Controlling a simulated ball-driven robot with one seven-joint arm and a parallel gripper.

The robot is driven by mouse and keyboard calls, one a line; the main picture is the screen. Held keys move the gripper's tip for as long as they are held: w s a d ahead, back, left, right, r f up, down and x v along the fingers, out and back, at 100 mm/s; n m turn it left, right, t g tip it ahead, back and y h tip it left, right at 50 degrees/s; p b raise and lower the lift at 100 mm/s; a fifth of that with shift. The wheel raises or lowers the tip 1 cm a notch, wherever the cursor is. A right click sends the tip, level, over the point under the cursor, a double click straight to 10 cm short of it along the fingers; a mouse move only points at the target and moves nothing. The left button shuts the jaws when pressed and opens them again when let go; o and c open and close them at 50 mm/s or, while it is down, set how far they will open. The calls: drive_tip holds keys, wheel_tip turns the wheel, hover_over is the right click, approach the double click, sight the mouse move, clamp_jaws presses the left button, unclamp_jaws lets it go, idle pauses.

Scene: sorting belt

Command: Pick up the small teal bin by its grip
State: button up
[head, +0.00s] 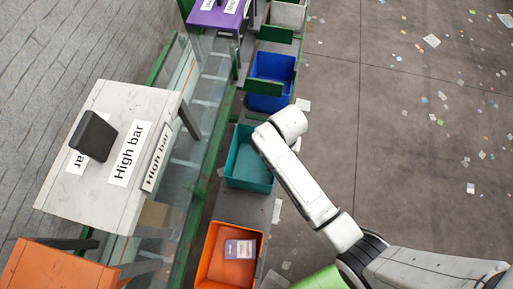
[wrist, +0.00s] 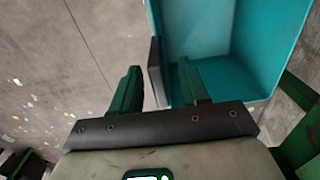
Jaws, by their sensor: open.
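The small teal bin (head: 248,183) stands in the row of bins beside the belt, between a blue bin and an orange bin. In the wrist view the teal bin (wrist: 272,82) fills the upper right and looks empty where I see inside. Its dark grip (wrist: 155,72) is a flat upright piece on the bin's near left side. My gripper (wrist: 159,68) is open. Its green fingers show on either side of the grip, the right one overlapping the bin's opening. I cannot tell how deep the fingers reach. In the head view my arm's end hides the fingers.
The blue bin (head: 271,72) stands behind and the orange bin (head: 214,262), holding a purple item (head: 240,249), in front. A white table (head: 107,198) labelled "High bar" bears a dark block (head: 93,136) at left. The floor at right is open, with scattered paper scraps.

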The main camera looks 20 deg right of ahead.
drive_tip(key=shift+f, duration=1.7)
clamp_jaws()
